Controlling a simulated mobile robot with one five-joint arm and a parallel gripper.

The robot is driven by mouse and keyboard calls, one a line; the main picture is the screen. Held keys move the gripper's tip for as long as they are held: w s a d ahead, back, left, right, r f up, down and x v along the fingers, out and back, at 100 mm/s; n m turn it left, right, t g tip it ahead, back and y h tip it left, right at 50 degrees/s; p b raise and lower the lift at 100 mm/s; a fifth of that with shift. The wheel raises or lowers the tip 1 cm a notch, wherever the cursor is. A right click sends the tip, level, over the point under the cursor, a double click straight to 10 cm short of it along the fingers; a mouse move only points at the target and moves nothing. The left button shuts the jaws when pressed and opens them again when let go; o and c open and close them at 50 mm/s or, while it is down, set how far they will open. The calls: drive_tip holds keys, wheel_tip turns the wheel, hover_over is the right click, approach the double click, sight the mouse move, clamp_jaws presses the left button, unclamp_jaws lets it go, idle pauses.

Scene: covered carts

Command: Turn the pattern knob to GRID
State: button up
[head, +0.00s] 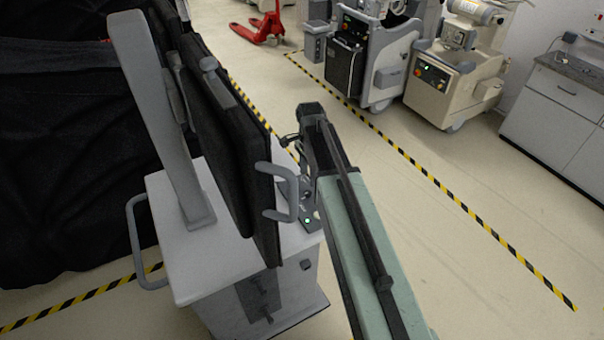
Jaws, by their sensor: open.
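A grey cart (178,262) stands at the left centre with a slanted grey post (150,110) on its top. A dark, flat, upright panel (225,140) stands beside the post, seen nearly edge-on. A grey C-shaped handle (291,190) sticks out from the panel's right edge. No pattern knob or GRID mark can be made out; the panel's right-hand face is turned away. My teal arm reaches up from the bottom right. My gripper (304,183) is at its far end, close to the right of the handle, small and partly hidden. It is open, and I see nothing in it.
A small green light (307,221) shows near the cart's right corner. Black cloth (60,150) covers something at the left. Other equipment carts (365,60) and a grey cabinet (570,110) stand at the back right. The floor right of my arm is clear, crossed by striped tape.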

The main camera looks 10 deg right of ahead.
sight(308, 192)
drive_tip(key=shift+d+f, duration=0.1)
drive_tip(key=shift+f, duration=0.05)
wheel_tip(308, 192, down, 8)
drive_tip(key=b, duration=0.8)
drive_tip(key=shift+r, duration=0.25)
drive_tip(key=shift+c, duration=0.2)
clamp_jaws()
